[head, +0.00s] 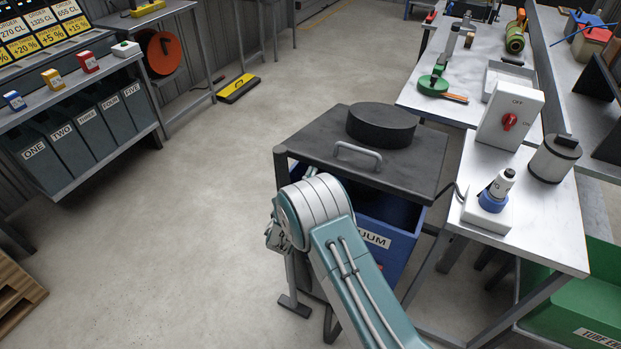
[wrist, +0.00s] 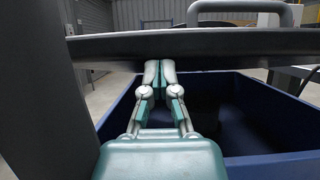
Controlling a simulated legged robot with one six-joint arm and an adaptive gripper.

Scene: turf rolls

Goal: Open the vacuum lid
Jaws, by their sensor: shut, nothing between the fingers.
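The vacuum lid (head: 310,146) is a dark grey flat plate with a round black puck on top and a metal handle (head: 358,154) near its front edge. It sits above the blue vacuum bin (head: 385,228). In the wrist view the lid (wrist: 200,44) crosses the picture, with a gap between it and the bin's rim. My gripper (wrist: 160,66) is shut and empty. Its fingertips are just under the lid's front edge, over the open bin (wrist: 240,100); I cannot tell whether they touch the lid. In the head view my arm hides the gripper.
A white bench with a switch box (head: 509,115) and a grey canister (head: 554,158) stands right of the bin. A green bin (head: 575,300) is at the lower right. A dark post (wrist: 40,90) stands close at the left in the wrist view.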

